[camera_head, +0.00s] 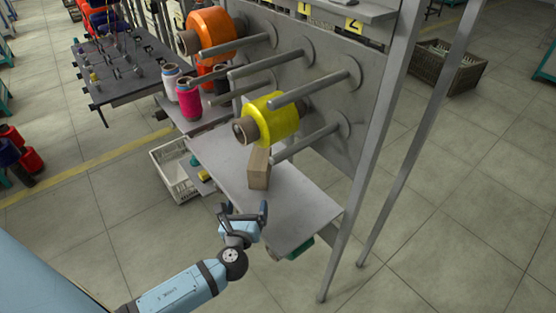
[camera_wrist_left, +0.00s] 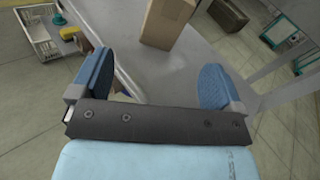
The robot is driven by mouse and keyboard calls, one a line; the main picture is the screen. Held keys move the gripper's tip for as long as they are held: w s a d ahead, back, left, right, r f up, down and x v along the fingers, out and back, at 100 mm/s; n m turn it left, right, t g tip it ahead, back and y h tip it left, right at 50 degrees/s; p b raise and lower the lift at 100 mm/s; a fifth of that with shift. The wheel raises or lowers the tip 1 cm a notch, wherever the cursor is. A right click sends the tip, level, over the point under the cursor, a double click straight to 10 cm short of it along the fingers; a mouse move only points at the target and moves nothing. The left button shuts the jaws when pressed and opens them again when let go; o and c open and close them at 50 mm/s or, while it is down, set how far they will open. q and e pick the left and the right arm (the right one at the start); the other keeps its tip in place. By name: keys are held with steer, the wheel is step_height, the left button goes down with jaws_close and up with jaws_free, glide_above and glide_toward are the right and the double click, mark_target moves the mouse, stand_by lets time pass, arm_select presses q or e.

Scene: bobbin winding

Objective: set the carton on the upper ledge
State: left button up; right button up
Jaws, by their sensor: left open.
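The carton (camera_head: 259,168) is a small brown box standing upright on the grey lower shelf (camera_head: 225,160) of the rack, below the yellow spool. It also shows in the left wrist view (camera_wrist_left: 168,22), just beyond the fingers, with its top cut off by the frame. My left gripper (camera_head: 245,209) is open and empty at the front edge of that shelf, apart from the carton. Its two blue fingers are spread wide in the left wrist view (camera_wrist_left: 155,80). A grey upper ledge (camera_head: 362,9) sits above the numbered yellow labels, partly out of frame. My right gripper is not seen.
Grey pegs stick out of the panel above the carton, carrying a yellow spool (camera_head: 272,119) and orange spools (camera_head: 210,32). Pink and white bobbins (camera_head: 189,97) stand on the left. A white basket (camera_head: 172,170) is on the floor. Rack posts (camera_head: 372,150) stand on the right.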

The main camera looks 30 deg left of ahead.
mark_target(258, 161)
arm_select(q)
steer(key=w, duration=0.1)
steer(key=w+r+m, duration=0.2)
steer(key=shift+w+a+t, duration=0.25)
steer(key=shift+a+t, duration=0.15)
steer(key=x, duration=0.5)
steer(key=shift+w+a+p, duration=0.2)
steer(key=shift+w+p, duration=0.1)
steer(key=shift+w, duration=0.05)
steer(key=shift+d+x, duration=0.2)
steer(key=shift+x, duration=2.9)
steer(key=shift+f, duration=0.1)
steer(key=c, duration=1.1)
steer(key=shift+c, duration=0.6)
steer(key=shift+w+p, duration=0.1)
steer(key=shift+p, duration=0.2)
